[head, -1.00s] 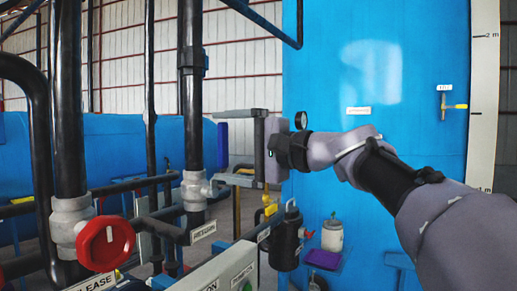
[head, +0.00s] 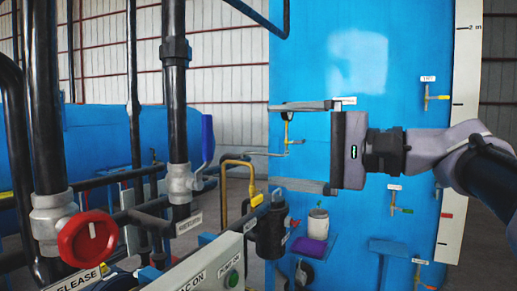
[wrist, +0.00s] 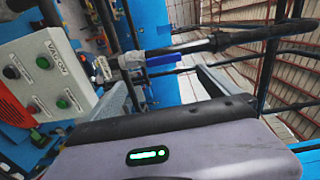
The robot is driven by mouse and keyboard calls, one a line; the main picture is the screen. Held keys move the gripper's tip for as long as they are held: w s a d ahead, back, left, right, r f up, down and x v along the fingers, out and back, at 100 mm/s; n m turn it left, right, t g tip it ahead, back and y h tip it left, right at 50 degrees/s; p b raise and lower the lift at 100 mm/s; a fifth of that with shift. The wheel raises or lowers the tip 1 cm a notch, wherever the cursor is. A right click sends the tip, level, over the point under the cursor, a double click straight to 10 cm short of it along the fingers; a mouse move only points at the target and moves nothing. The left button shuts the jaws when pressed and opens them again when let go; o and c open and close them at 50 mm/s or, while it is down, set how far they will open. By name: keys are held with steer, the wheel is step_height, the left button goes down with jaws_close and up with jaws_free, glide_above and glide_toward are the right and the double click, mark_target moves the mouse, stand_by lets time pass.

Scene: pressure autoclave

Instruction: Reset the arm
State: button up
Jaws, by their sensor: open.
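My arm reaches in from the right in the head view, bent, with the wrist level. My gripper (head: 272,146) is open, with its two fingers pointing left, one above the other, and nothing between them. The fingers stand apart from the blue-handled valve (head: 207,138) on the black pipe to their left. In the wrist view, the palm fills the bottom, and the open gripper (wrist: 165,85) shows beyond it. The blue handle (wrist: 162,58) shows there too.
A red knob (head: 88,241) and black pipes (head: 44,110) stand at left. A grey control box (head: 210,270) and black canister (head: 270,232) lie below the gripper. Open space lies between gripper and pipe.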

steer(key=s+a+f+g+h, duration=0.1)
steer(key=s+a+f+h, duration=0.15)
steer(key=f, duration=0.75)
steer(key=s+a+f+g+h, duration=0.15)
steer(key=s+f+h, duration=0.25)
steer(key=f, duration=0.5)
steer(key=s+d+f+n+g+h, duration=0.1)
steer(key=s+d+f+h, duration=0.1)
steer(key=s+f, duration=0.5)
steer(key=s+d+f+n+h, duration=0.1)
steer(key=s+d+f+h, duration=0.2)
steer(key=s+f, duration=0.4)
step_height(320, 180, down, 5)
steer(key=shift+s+f+g+h, duration=0.15)
steer(key=shift+s+g+h, duration=0.15)
steer(key=shift+h, duration=0.35)
